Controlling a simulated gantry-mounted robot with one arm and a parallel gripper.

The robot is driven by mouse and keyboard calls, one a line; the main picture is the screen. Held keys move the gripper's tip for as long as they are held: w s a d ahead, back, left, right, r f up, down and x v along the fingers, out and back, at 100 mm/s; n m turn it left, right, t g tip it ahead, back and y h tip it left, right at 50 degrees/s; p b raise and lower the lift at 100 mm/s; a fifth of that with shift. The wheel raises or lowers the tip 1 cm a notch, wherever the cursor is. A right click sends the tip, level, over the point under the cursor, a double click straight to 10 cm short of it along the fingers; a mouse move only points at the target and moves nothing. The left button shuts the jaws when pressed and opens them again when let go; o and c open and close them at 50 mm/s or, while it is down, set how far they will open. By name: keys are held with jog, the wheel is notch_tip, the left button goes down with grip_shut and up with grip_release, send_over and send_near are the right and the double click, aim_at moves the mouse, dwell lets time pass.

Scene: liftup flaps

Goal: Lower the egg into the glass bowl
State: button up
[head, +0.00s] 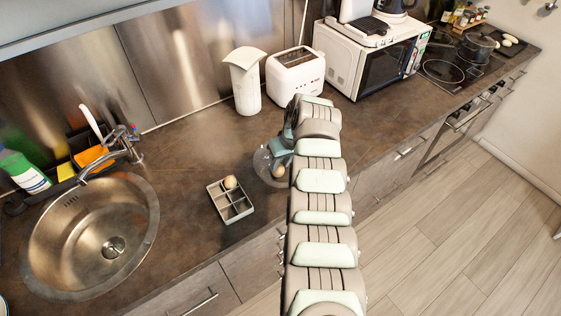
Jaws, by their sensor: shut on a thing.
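My gripper (279,160) is shut on an egg (278,171), a small tan shape just below the fingers. The glass bowl (260,166) is clear and stands on the brown counter. The held egg shows against the bowl, over or inside its right part; I cannot tell its exact height. My arm hides the right side of the bowl and part of the gripper.
A grey divided tray (241,212) left of the bowl holds another egg (230,182) in a back compartment. A white pitcher (246,85), a toaster (295,74) and a microwave (375,62) stand behind. The sink (60,245) is at left.

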jog(key=shift+f, duration=0.4)
jog(key=o, duration=0.8)
jog(key=shift+o, duration=0.2)
jog(key=shift+r, duration=0.1)
jog(key=v, duration=1)
jog(key=shift+r, duration=0.35)
jog(key=shift+d, duration=0.2)
